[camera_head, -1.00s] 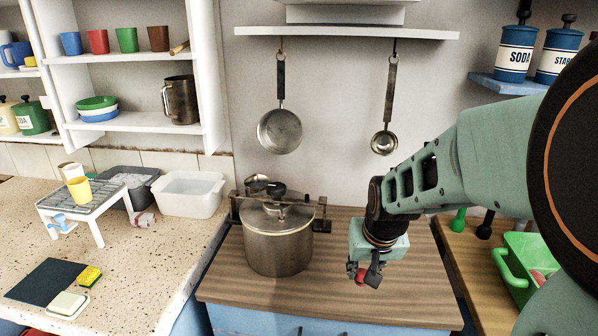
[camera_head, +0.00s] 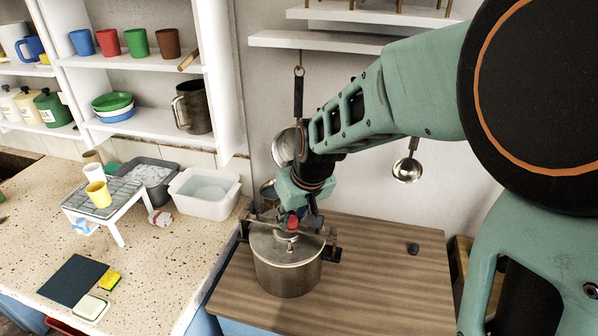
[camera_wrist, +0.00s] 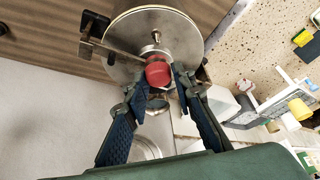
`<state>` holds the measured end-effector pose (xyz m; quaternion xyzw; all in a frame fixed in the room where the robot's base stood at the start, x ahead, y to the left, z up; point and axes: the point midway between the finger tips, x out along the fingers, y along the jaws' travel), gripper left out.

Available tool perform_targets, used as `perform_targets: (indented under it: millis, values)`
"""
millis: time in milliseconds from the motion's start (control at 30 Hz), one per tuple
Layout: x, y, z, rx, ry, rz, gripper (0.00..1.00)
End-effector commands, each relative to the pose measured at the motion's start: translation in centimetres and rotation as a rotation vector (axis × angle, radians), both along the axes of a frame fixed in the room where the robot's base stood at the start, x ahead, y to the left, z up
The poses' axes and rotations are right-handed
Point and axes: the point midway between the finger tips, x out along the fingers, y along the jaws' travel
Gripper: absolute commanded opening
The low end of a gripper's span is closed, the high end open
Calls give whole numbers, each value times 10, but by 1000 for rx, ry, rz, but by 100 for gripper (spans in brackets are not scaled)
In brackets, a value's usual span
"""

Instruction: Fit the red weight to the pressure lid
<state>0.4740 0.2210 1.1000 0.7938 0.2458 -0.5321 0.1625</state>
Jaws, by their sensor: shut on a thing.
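The pressure pot (camera_head: 288,276) stands on the wooden counter with its round metal lid (camera_head: 268,246) on top. In the wrist view, the lid (camera_wrist: 178,28) has a small metal post (camera_wrist: 156,38) near its middle. My gripper (camera_head: 296,212) is over the lid, shut on the red weight (camera_head: 292,223). In the wrist view, the red weight (camera_wrist: 158,73) sits between the two fingertips of my gripper (camera_wrist: 160,84), close beside the post in the picture. I cannot tell whether the weight touches the post or lid.
A dark bar with clamps (camera_head: 331,250) runs by the lid's edge. A white basin (camera_head: 205,192) stands left of the pot. A ladle (camera_head: 407,168) hangs behind.

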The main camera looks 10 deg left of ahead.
Motion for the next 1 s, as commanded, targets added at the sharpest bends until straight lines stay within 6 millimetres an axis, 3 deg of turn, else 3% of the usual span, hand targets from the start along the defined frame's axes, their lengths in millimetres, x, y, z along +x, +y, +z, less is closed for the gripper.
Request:
perform_targets:
  millis: [167,633,1000]
  values:
    - [-2,8,1,-1,1,22,0]
    - [-2,8,-33,1,-1,21,0]
    - [-2,7,-34,1,-1,20,0]
